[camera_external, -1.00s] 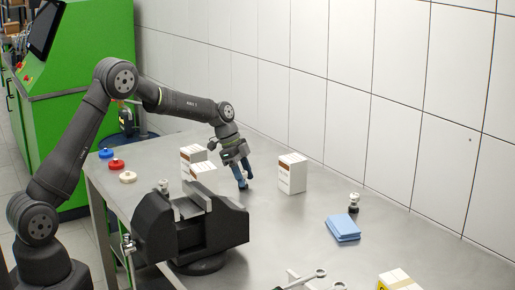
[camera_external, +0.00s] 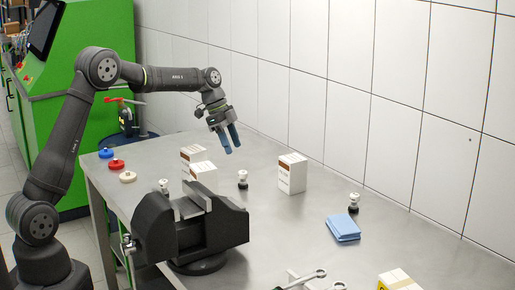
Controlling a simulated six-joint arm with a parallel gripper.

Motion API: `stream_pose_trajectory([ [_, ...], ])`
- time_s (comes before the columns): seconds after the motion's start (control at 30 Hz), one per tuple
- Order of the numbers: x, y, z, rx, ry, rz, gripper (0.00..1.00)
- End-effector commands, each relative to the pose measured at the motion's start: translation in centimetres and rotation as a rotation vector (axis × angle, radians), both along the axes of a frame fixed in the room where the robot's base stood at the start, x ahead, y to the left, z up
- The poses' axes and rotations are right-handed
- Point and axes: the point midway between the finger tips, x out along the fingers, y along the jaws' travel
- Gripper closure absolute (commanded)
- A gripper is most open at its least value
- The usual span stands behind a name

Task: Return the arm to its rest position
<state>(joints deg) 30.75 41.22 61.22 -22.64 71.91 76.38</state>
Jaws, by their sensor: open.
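My gripper (camera_external: 230,146) is open and empty. It hangs above the back part of the metal table (camera_external: 290,222), with its blue fingertips pointing down. A small white-topped part with a dark base (camera_external: 242,180) stands upright on the table below and a little right of the fingertips, apart from them. My arm reaches in from the left, bent at the elbow, over the left side of the table.
A dark vise (camera_external: 190,228) stands at the front left. White boxes stand behind it (camera_external: 204,172) and to the right (camera_external: 292,173). A blue cloth-like stack (camera_external: 343,228), another white-topped part (camera_external: 354,202), wrenches (camera_external: 305,279) and coloured discs (camera_external: 117,165) lie around. A tiled wall is behind.

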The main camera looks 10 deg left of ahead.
Motion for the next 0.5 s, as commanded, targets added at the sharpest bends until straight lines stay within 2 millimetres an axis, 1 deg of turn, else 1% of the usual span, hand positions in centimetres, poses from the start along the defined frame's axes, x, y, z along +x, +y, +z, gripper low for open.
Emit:
stream_pose_trajectory([
  [0.13, -0.1, -0.2, -0.6, 0.000, 0.002, -0.001, 0.52],
  [0.23, -0.2, -0.7, -1.7, 0.001, 0.003, -0.001, 0.52],
  [0.5, -0.7, -2.6, -6.5, 0.001, 0.004, -0.002, 0.52],
])
